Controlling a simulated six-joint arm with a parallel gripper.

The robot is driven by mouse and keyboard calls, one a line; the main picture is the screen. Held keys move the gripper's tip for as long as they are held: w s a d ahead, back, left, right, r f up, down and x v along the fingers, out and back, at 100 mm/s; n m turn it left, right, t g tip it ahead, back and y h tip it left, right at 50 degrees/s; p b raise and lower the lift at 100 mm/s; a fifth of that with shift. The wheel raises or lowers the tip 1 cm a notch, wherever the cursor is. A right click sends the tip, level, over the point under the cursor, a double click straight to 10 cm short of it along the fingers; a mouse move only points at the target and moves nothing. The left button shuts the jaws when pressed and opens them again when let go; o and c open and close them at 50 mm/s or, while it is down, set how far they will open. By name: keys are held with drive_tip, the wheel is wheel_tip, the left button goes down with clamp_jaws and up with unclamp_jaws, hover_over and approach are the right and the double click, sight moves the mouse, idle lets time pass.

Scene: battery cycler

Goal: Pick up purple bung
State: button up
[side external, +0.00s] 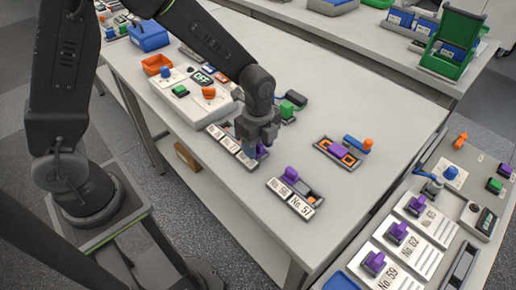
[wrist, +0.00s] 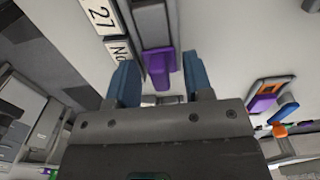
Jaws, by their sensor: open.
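My gripper (side external: 250,158) is open and pointed down over a labelled holder (side external: 218,134) on the bench. In the wrist view, its two blue fingers (wrist: 160,84) stand on either side of a purple bung (wrist: 158,64) in a grey slot. The fingers appear apart from it. In the side view this bung (side external: 262,151) is mostly hidden behind the gripper.
A white device (side external: 195,95) with coloured knobs stands left of the gripper. A green block (side external: 287,109) lies close behind it. A blue piece with an orange end (side external: 357,143) lies to the right.

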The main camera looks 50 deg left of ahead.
drive_tip(key=shift+c, duration=0.5)
drive_tip(key=c, duration=0.6)
